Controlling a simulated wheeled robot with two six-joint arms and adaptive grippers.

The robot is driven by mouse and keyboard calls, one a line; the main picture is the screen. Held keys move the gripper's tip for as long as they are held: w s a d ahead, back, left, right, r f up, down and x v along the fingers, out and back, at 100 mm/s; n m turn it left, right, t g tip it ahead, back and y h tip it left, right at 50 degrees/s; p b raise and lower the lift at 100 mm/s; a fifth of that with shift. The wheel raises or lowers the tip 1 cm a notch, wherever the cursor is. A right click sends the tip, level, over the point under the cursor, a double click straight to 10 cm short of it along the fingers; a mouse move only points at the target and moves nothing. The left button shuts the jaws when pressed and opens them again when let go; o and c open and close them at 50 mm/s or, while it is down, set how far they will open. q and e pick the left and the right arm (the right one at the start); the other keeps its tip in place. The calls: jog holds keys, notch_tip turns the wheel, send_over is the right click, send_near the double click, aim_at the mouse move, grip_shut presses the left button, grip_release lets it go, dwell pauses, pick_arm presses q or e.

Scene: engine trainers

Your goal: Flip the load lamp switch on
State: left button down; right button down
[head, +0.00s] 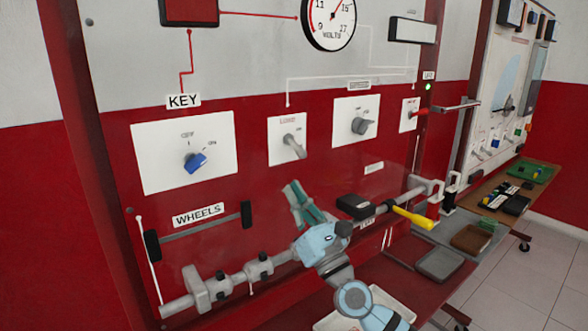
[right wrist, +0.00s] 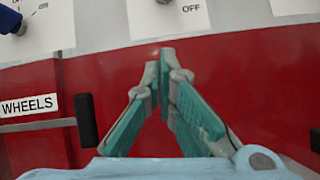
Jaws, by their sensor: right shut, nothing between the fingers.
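The load switch is a grey toggle lever (head: 294,148) on a small white plate (head: 275,152) in the middle of the red panel. The lever slants down and to the right. In the right wrist view the plate (right wrist: 148,22) shows at the top edge with the word OFF, and only the lever's tip (right wrist: 165,2) is visible. My right gripper (head: 291,190) is below the plate, apart from the lever. Its teal fingers are shut with nothing between them, and the fingertips (right wrist: 167,56) point up toward the plate. My left gripper is not in view.
A blue key switch (head: 195,162) is on a plate to the left, and a grey rotary knob (head: 361,126) to the right. A grey horizontal bar (head: 270,267) crosses below, behind my right arm. A black box (head: 355,207) and a yellow handle (head: 414,217) are right of the gripper.

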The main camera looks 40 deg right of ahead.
aim_at(283, 156)
jog(key=r, duration=0.1)
jog(key=r+p, duration=0.2)
jog(key=r, duration=0.1)
jog(key=shift+d, duration=0.25)
jog(key=shift+s+r+p, duration=0.2)
jog(key=shift+p, duration=0.1)
